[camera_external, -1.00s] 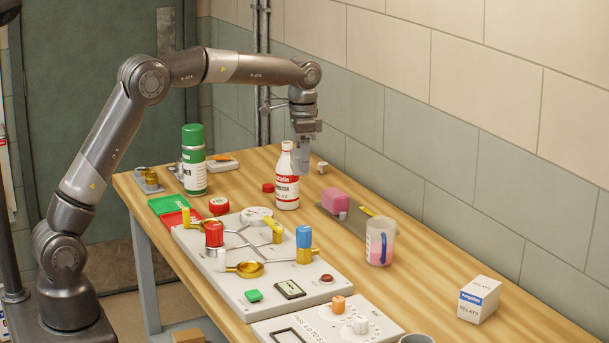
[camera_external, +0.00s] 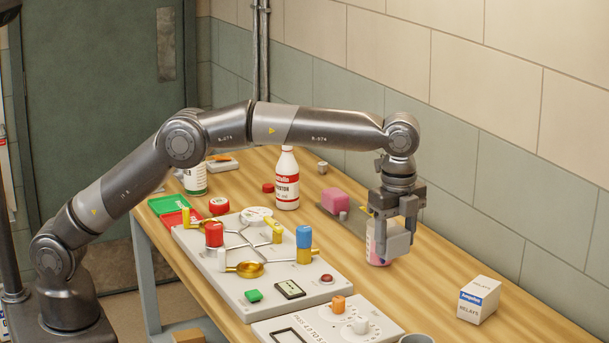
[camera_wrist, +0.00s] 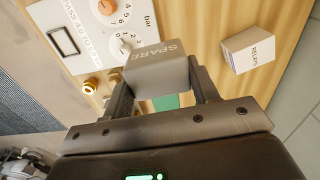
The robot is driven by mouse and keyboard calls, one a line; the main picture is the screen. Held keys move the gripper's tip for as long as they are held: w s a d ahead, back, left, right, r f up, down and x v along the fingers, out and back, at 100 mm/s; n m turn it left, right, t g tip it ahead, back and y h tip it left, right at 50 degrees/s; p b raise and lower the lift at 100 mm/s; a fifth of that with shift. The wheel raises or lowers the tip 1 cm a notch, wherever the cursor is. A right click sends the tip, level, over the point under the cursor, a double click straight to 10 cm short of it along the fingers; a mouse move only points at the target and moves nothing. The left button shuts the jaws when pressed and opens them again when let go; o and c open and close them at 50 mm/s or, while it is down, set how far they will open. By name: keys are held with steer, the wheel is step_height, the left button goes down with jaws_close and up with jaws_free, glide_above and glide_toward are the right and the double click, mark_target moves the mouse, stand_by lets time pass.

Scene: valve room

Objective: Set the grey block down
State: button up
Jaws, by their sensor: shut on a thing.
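The grey block (camera_external: 397,244), marked SPARE on its face in the wrist view (camera_wrist: 158,67), is between the two fingers of my gripper (camera_external: 396,222). My gripper is shut on it, with a finger on each side, as the wrist view (camera_wrist: 161,84) also shows. In the external view the block hangs in front of the clear cup with pink contents (camera_external: 373,250) and hides much of it. The block looks held above the wooden table (camera_external: 430,285); the exact gap is hard to tell.
A white relays box (camera_external: 479,299) stands to the right. A panel with an orange and a white knob (camera_external: 328,325) lies in front, and the valve board (camera_external: 225,270) to the left. A pink block (camera_external: 335,200) is behind. Bare wood lies between cup and relays box.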

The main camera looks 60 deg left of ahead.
step_height(320, 180, down, 5)
steer(key=d, duration=0.2)
steer(key=shift+m, duration=0.3)
steer(key=w+a+f, duration=0.2)
steer(key=w, duration=0.1)
steer(key=w+a+f, duration=0.4)
steer(key=w+f, duration=0.1)
steer(key=shift+w, duration=0.3)
steer(key=shift+f, duration=2.05)
steer(key=o, duration=1)
steer(key=shift+f, duration=0.15)
step_height(320, 180, up, 12)
steer(key=shift+r, duration=0.25)
